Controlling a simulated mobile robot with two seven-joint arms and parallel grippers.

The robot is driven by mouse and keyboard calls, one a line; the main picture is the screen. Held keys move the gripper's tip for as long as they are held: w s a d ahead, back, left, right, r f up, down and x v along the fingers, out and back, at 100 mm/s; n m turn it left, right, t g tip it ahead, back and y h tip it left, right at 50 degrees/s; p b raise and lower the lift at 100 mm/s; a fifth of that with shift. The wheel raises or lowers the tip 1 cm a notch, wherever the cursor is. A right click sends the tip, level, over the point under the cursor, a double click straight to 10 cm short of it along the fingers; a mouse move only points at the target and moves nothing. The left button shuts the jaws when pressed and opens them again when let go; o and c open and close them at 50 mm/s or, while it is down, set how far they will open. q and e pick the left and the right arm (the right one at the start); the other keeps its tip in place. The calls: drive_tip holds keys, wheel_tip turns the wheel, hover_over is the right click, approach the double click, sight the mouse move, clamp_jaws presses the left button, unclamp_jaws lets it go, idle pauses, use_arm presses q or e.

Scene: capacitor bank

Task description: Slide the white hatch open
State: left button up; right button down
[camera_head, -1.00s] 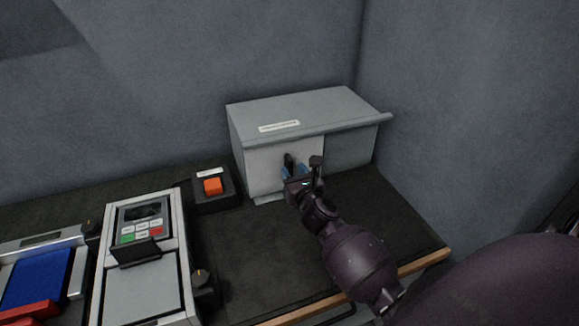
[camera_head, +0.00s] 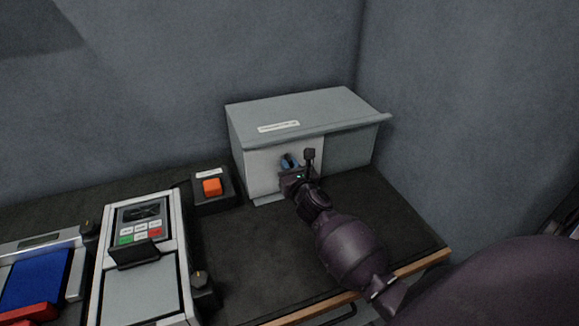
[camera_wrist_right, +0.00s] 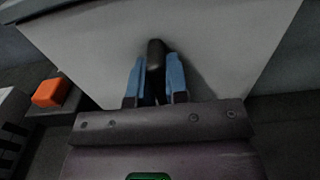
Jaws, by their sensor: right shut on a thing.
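The white hatch (camera_head: 262,170) is a flat panel covering the left part of the front of a grey metal box (camera_head: 310,108). The front to its right is a grey surface (camera_head: 349,151). My right gripper (camera_head: 288,163) is at the hatch, and its blue fingers are shut on the hatch's black handle. In the right wrist view the handle (camera_wrist_right: 156,62) stands upright between the two blue fingers (camera_wrist_right: 156,85), with the white hatch (camera_wrist_right: 215,40) behind it. My arm hides part of the hatch's lower edge in the head view. My left gripper is not in view.
An orange button (camera_head: 212,187) on a black base stands left of the box; it also shows in the wrist view (camera_wrist_right: 50,92). A keypad unit (camera_head: 140,225) and a blue panel (camera_head: 38,278) are farther left. The dark table is clear in front of the box.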

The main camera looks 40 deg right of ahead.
drive_tip(key=s+d, duration=0.1)
drive_tip(key=d, duration=0.6)
drive_tip(key=s+d+p, duration=0.1)
drive_tip(key=s+d, duration=0.1)
drive_tip(key=d, duration=0.5)
drive_tip(key=s+d+p, duration=0.1)
drive_tip(key=s+d, duration=0.1)
drive_tip(key=d, duration=0.5)
drive_tip(key=shift+s+d, duration=0.1)
drive_tip(key=shift+d, duration=0.3)
drive_tip(key=c, duration=1.1)
unclamp_jaws()
